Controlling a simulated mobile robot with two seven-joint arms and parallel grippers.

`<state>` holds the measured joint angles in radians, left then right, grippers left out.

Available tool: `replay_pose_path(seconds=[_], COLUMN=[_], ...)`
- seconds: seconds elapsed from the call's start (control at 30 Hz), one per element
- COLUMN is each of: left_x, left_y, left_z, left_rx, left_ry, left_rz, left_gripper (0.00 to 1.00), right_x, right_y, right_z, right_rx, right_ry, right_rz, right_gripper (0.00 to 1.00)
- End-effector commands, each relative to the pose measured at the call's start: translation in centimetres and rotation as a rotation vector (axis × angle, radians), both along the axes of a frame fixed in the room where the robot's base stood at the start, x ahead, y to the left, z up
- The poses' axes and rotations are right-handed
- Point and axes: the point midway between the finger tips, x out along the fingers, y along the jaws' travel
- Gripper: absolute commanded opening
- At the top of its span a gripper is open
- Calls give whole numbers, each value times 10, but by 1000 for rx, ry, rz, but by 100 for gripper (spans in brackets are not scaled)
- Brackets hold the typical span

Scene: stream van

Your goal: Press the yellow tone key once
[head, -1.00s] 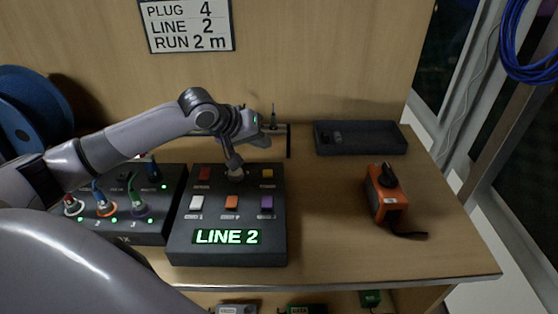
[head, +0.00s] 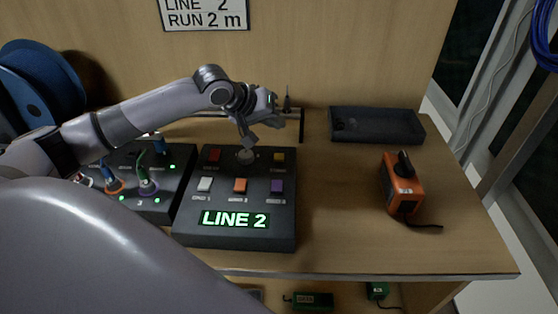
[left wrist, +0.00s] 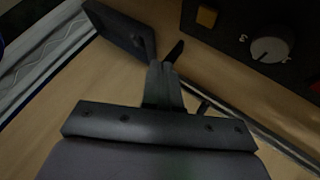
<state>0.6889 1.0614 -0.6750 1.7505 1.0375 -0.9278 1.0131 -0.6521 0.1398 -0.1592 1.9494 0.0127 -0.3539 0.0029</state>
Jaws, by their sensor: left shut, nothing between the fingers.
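The yellow tone key (head: 280,156) is a small square key at the upper right of the dark key box (head: 188,232). It also shows in the left wrist view (left wrist: 207,17) at the top, beside a grey round knob (left wrist: 270,50). My left gripper (head: 249,139) is shut and empty. In the head view it appears just behind and above the knob, left of the yellow key. Its fingertips (left wrist: 168,56) look apart from the key in the left wrist view. My right gripper is not in view.
The box also has red, white, orange and purple keys and a lit "LINE 2" display (head: 235,220). A patch box with cables (head: 165,205) stands to its left. A dark tray (head: 376,126) and an orange device (head: 401,188) are to the right. Bare bench lies between.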

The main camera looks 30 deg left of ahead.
Motion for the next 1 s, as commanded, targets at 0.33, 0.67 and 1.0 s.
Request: replay_pose_path(seconds=[0.33, 0.67, 1.0], left_x=[0, 0, 0], left_y=[0, 0, 0], left_z=[-38, -67, -70], left_rx=[1, 1, 0], left_ry=[-1, 1, 0], left_rz=[0, 1, 0], left_gripper=[0, 0, 0], right_x=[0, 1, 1], right_y=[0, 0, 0], right_z=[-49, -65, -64], right_rx=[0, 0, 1], right_ry=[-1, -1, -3], right_rz=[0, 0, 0], right_gripper=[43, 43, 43])
